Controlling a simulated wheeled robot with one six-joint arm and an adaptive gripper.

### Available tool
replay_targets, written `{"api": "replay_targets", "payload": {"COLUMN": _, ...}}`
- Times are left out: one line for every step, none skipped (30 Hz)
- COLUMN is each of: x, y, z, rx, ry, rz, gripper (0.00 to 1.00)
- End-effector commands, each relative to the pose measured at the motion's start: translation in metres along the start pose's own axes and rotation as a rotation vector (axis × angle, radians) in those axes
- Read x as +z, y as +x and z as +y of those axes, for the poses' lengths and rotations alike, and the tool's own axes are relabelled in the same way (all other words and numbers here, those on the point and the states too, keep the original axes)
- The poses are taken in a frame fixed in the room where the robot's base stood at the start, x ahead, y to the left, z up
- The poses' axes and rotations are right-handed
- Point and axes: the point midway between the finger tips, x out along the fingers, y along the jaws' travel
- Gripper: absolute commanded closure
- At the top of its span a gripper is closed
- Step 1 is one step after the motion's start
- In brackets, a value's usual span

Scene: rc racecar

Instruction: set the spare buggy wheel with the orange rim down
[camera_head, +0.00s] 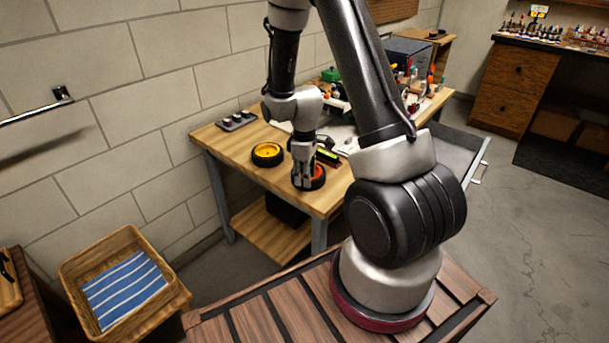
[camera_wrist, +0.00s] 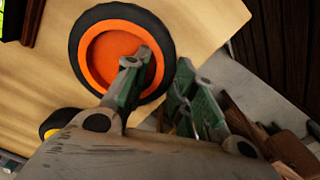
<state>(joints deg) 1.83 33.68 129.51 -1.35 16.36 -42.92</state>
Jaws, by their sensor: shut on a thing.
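The spare wheel with the orange rim and black tyre (camera_wrist: 124,47) shows large in the wrist view. In the head view its orange-red rim (camera_head: 319,172) is partly hidden behind my gripper (camera_head: 305,183). My gripper, also in the wrist view (camera_wrist: 165,72), is shut on the wheel's side, with one finger over the orange rim and the other outside the tyre. The wheel is at or close to the wooden workbench top (camera_head: 232,145), near its front edge. I cannot tell whether it touches the wood.
A yellow-rimmed wheel (camera_head: 267,154) lies left of my gripper on the bench; its edge shows in the wrist view (camera_wrist: 58,121). A dark block with a yellow-green strip (camera_head: 327,156) is close behind my gripper. Tools and parts crowd the bench's far end.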

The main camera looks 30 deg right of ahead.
Motion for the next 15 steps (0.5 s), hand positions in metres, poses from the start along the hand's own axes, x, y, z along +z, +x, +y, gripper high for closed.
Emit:
{"api": "replay_targets", "payload": {"x": 0.0000, "y": 0.0009, "z": 0.0000, "rx": 0.000, "ry": 0.000, "rz": 0.000, "gripper": 0.70}}
{"api": "replay_targets", "payload": {"x": 0.0000, "y": 0.0007, "z": 0.0000, "rx": 0.000, "ry": 0.000, "rz": 0.000, "gripper": 0.64}}
{"api": "replay_targets", "payload": {"x": 0.0000, "y": 0.0007, "z": 0.0000, "rx": 0.000, "ry": 0.000, "rz": 0.000, "gripper": 0.57}}
{"api": "replay_targets", "payload": {"x": 0.0000, "y": 0.0006, "z": 0.0000, "rx": 0.000, "ry": 0.000, "rz": 0.000, "gripper": 0.52}}
{"api": "replay_targets", "payload": {"x": 0.0000, "y": 0.0006, "z": 0.0000, "rx": 0.000, "ry": 0.000, "rz": 0.000, "gripper": 0.52}}
{"api": "replay_targets", "payload": {"x": 0.0000, "y": 0.0006, "z": 0.0000, "rx": 0.000, "ry": 0.000, "rz": 0.000, "gripper": 0.52}}
{"api": "replay_targets", "payload": {"x": 0.0000, "y": 0.0005, "z": 0.0000, "rx": 0.000, "ry": 0.000, "rz": 0.000, "gripper": 0.52}}
{"api": "replay_targets", "payload": {"x": 0.0000, "y": 0.0005, "z": 0.0000, "rx": 0.000, "ry": 0.000, "rz": 0.000, "gripper": 0.52}}
{"api": "replay_targets", "payload": {"x": 0.0000, "y": 0.0005, "z": 0.0000, "rx": 0.000, "ry": 0.000, "rz": 0.000, "gripper": 0.52}}
{"api": "replay_targets", "payload": {"x": 0.0000, "y": 0.0005, "z": 0.0000, "rx": 0.000, "ry": 0.000, "rz": 0.000, "gripper": 0.52}}
{"api": "replay_targets", "payload": {"x": 0.0000, "y": 0.0005, "z": 0.0000, "rx": 0.000, "ry": 0.000, "rz": 0.000, "gripper": 0.52}}
{"api": "replay_targets", "payload": {"x": 0.0000, "y": 0.0004, "z": 0.0000, "rx": 0.000, "ry": 0.000, "rz": 0.000, "gripper": 0.52}}
{"api": "replay_targets", "payload": {"x": 0.0000, "y": 0.0000, "z": 0.0000, "rx": 0.000, "ry": 0.000, "rz": 0.000, "gripper": 0.52}}
{"api": "replay_targets", "payload": {"x": -0.0001, "y": -0.0009, "z": 0.0001, "rx": 0.000, "ry": 0.000, "rz": 0.000, "gripper": 0.52}}
{"api": "replay_targets", "payload": {"x": -0.0002, "y": -0.0031, "z": 0.0002, "rx": 0.001, "ry": 0.000, "rz": 0.001, "gripper": 0.52}}
